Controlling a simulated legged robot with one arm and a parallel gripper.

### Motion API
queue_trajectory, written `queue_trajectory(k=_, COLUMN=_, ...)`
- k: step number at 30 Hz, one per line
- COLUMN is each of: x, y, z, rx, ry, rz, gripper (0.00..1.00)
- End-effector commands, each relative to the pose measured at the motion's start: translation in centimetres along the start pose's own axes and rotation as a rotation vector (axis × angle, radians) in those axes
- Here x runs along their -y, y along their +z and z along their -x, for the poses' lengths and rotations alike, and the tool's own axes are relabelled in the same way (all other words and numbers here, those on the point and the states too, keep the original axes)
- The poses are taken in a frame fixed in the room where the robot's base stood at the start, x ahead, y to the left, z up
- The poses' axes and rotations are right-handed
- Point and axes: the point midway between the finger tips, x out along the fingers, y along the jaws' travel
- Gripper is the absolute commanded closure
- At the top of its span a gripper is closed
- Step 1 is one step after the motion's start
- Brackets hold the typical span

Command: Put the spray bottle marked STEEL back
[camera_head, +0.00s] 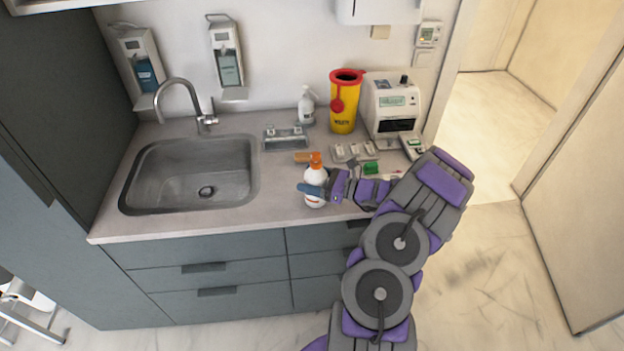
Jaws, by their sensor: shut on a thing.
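A white bottle with an orange top (316,175) is at the front of the counter, right of the sink. My gripper (313,190) is shut on it, with a finger across its middle. I cannot read any marking on it, and I cannot tell whether its base touches the counter. Another white spray bottle (306,107) stands upright at the back of the counter, near the wall. Its label is too small to read.
A steel sink (248,190) with a tap fills the counter's left. A small metal holder (285,138) stands behind. A yellow bin (343,115) and a white device (391,102) stand at the back right. Small items (370,168) lie near my arm.

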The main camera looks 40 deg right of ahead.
Motion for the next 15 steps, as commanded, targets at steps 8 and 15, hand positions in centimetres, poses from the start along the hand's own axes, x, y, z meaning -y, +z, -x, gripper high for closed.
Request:
queue_trajectory(k=8, x=0.29, y=-0.29, z=0.19, rx=0.001, ry=-0.001, rz=-0.004, gripper=0.05)
queue_trajectory(k=15, x=0.16, y=-0.22, z=0.09, rx=0.001, ry=-0.001, rz=-0.002, gripper=0.0)
